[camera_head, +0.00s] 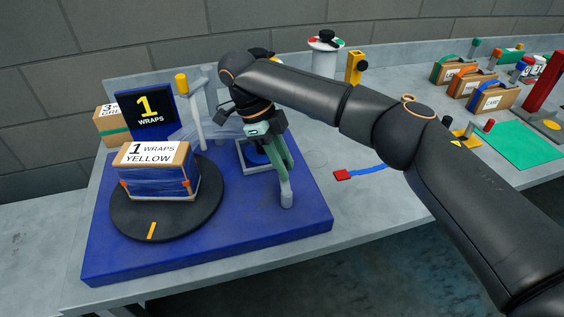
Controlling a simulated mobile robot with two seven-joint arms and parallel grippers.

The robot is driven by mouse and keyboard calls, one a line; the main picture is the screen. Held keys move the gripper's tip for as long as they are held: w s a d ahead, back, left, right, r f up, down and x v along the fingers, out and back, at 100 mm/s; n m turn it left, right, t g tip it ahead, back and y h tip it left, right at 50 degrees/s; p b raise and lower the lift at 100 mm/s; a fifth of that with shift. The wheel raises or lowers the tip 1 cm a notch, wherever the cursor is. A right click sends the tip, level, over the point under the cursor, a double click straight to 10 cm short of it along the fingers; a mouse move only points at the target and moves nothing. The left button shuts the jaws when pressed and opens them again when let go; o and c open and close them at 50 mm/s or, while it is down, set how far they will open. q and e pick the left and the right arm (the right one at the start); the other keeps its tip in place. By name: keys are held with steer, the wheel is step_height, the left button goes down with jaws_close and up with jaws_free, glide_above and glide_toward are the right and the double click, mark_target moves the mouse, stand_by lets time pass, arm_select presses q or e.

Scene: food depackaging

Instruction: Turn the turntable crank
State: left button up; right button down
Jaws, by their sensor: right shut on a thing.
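The box labelled "1 WRAPS YELLOW" (160,178) sits on the round black turntable (186,225), with bluish clear film around its sides. An orange mark shows on the turntable's front edge. The turntable stands on a blue base (240,228). My right gripper (285,180) reaches down over the right part of this base. It is shut on the crank handle (287,199), a grey upright piece whose lower end shows below the fingers. The rest of the crank is mostly hidden by the gripper. My left gripper is not in view.
A sign reading "1 WRAPS" (152,112) stands behind the box, beside a grey post (196,115) with film near it. A red block with a blue strap (343,175) lies right of the base. More boxes (492,100) and a green mat (522,147) are farther right.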

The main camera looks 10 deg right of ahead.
steer(key=c, duration=0.7)
jaws_free()
